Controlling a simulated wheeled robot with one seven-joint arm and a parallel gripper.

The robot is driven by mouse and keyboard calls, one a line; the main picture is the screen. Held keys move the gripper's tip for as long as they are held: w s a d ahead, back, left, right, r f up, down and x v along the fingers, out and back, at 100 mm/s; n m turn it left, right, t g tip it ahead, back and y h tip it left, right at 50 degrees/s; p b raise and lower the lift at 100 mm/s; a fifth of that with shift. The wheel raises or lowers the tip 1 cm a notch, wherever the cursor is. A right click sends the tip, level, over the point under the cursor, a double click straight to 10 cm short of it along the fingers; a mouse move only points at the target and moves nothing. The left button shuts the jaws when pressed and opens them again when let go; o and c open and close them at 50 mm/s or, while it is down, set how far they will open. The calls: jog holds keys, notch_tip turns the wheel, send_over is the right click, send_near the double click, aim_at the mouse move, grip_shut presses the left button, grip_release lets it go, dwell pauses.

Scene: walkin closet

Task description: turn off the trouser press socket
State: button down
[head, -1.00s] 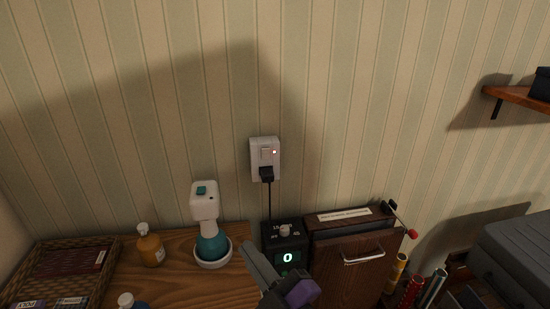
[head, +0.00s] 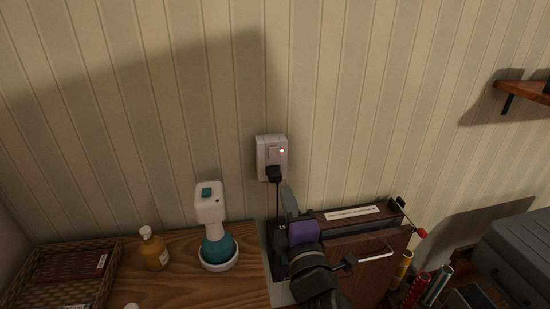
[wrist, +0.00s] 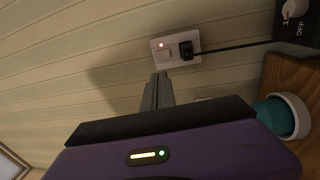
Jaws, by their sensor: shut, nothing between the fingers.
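The wall socket (head: 272,158) is a white plate on the striped wall, with a rocker switch and a small red light that is lit. A black plug (head: 274,173) sits in its lower part, with a black cord running down. The socket also shows in the wrist view (wrist: 167,56), turned sideways, with its plug (wrist: 187,50) to the right of the switch. My gripper (head: 287,196) is shut and empty, just below and right of the plug in the head view. In the wrist view its fingertips (wrist: 160,76) point at the socket's edge near the switch; whether they touch cannot be told.
The wooden trouser press (head: 345,250) with a label and red-tipped lever stands right of my arm. A teal and white steamer (head: 215,235), an amber bottle (head: 154,250) and a wicker tray (head: 113,265) stand on the wooden top at left. The wall around the socket is clear.

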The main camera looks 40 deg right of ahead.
aim_at(272, 150)
jog(key=p+x, duration=0.3)
jog(key=x, duration=1.1)
jog(key=shift+r+p, duration=0.2)
jog(key=shift+p, duration=0.25)
